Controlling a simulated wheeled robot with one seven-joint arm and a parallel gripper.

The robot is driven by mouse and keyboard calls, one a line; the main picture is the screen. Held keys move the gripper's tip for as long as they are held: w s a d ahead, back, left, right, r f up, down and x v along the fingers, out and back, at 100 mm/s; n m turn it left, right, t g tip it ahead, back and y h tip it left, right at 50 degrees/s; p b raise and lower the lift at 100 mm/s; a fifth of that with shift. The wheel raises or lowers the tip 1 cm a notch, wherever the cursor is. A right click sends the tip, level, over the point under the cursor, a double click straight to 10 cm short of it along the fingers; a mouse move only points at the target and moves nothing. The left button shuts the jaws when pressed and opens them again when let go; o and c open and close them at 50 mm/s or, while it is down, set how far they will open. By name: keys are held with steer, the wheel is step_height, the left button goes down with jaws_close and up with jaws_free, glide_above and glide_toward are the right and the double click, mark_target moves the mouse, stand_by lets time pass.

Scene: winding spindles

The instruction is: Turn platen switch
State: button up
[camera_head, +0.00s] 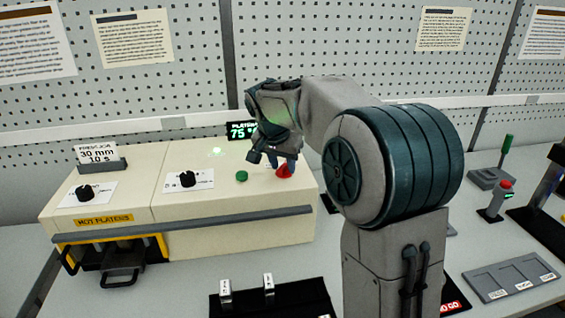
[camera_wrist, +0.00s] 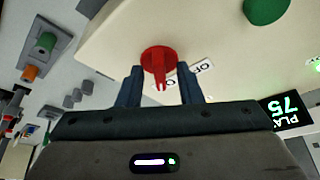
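The red platen switch (camera_head: 284,171) is on the top right of the cream press machine (camera_head: 240,205). In the wrist view the switch (camera_wrist: 159,60) shows as a round red base with a narrow raised handle, beside a white label (camera_wrist: 196,74) with partly hidden "OFF" lettering. My gripper (camera_head: 273,159) is above the switch, pointing down. In the wrist view my gripper (camera_wrist: 161,76) is open, with one finger on each side of the handle and visible gaps. Whether the fingertips touch the base is unclear. The platen display (camera_head: 241,131) reads 75, partly hidden by my gripper.
A green button (camera_head: 242,176) sits just left of the switch. Two black knobs, one near the middle (camera_head: 187,179) and one at the left (camera_head: 85,193), are on the same top.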

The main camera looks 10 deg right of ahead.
jaws_close()
steer(key=shift+n, duration=0.3)
steer(key=n, duration=0.1)
steer(key=n+y, duration=0.1)
steer(key=n, duration=0.1)
steer(key=shift+d+t, duration=0.2)
steer(key=shift+t, duration=0.1)
steer(key=n, duration=0.1)
steer(key=n+y, duration=0.1)
steer(key=n, duration=0.1)
steer(key=shift+d+r+y, duration=0.1)
steer(key=shift+d+y, duration=0.05)
steer(key=shift+y, duration=0.15)
steer(key=n+y, duration=0.1)
steer(key=n, duration=0.3)
steer(key=shift+d, duration=0.15)
steer(key=shift+n+y, duration=0.8)
steer(key=shift+n, duration=0.8)
